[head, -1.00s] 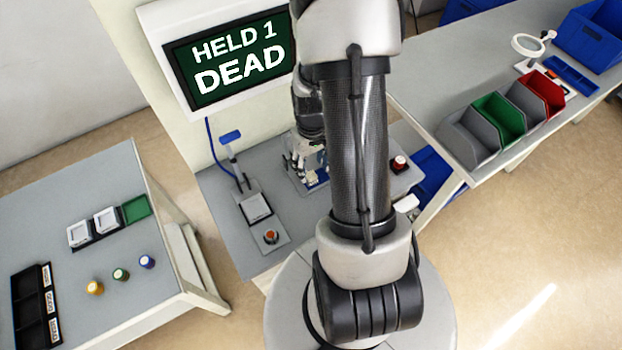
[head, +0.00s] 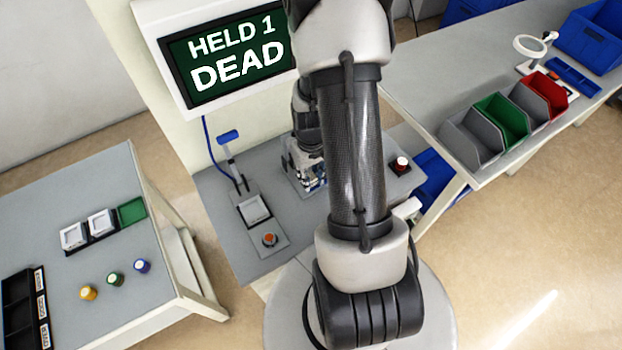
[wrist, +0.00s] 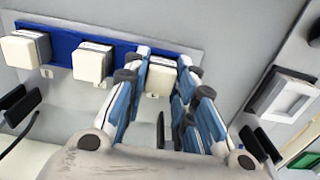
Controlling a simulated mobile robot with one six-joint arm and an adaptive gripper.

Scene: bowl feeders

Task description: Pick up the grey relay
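In the wrist view, several pale, boxy relays sit along a blue strip: one at the left (wrist: 26,48), one in the middle (wrist: 92,64) and one at the right (wrist: 160,76). All look off-white, and I cannot tell which counts as the grey one. My gripper (wrist: 165,60) has its blue-padded fingers on either side of the right-hand relay, with a narrow gap seeming to show at its right. Whether a finger touches it is unclear. In the head view my gripper (head: 307,172) is low over the bench, partly hidden by my arm.
A screen (head: 237,55) reads "HELD 1 DEAD". A station with a blue-handled lever (head: 228,136) stands left of my gripper, a red button (head: 401,163) right. A side table (head: 60,200) carries coloured knobs and trays. Grey, green and red bins (head: 500,122) stand on the right bench.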

